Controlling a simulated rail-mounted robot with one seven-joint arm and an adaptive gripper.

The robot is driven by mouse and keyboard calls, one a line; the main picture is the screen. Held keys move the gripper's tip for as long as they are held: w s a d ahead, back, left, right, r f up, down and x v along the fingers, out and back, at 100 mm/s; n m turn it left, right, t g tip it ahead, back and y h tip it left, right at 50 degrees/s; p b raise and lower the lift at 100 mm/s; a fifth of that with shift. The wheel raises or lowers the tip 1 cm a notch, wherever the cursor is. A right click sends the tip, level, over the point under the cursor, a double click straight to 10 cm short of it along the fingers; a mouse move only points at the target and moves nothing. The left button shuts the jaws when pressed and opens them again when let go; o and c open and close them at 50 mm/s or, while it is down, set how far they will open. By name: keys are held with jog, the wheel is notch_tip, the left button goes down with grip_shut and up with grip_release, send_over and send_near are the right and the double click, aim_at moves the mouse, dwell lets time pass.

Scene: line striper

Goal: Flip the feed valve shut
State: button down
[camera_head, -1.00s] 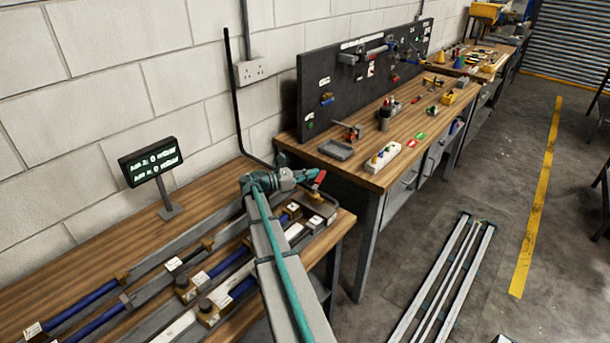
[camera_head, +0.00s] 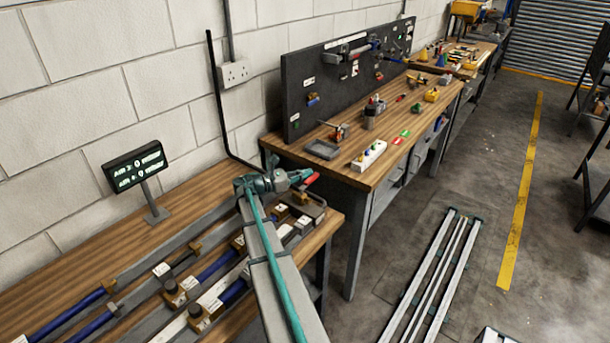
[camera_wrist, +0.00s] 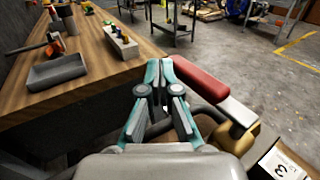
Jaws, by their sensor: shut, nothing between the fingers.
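The feed valve's lever shows in the wrist view as a red handle (camera_wrist: 202,90) on a grey metal arm, with a brass body (camera_wrist: 240,137) below right. My gripper (camera_wrist: 160,64) has teal fingers that are shut with nothing between them. The fingertips are just left of the red handle's far end; I cannot tell whether they touch it. In the head view, my gripper (camera_head: 298,177) is above the right end of the near bench, and the red handle (camera_head: 312,179) shows just beyond the fingers. My arm hides part of the pipework.
A bench with pipes and labelled fittings (camera_head: 182,287) lies under my arm, with a small display (camera_head: 135,166) behind. A second bench (camera_head: 375,165) holds a grey tray (camera_head: 321,149) and a white block (camera_head: 369,155). Pale rails (camera_head: 432,275) lie on the floor.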

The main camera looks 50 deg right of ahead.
jog(key=w+b, duration=0.2)
jog(key=w, duration=1.2)
jog(key=shift+a+b, duration=0.3)
jog(key=shift+b, duration=0.05)
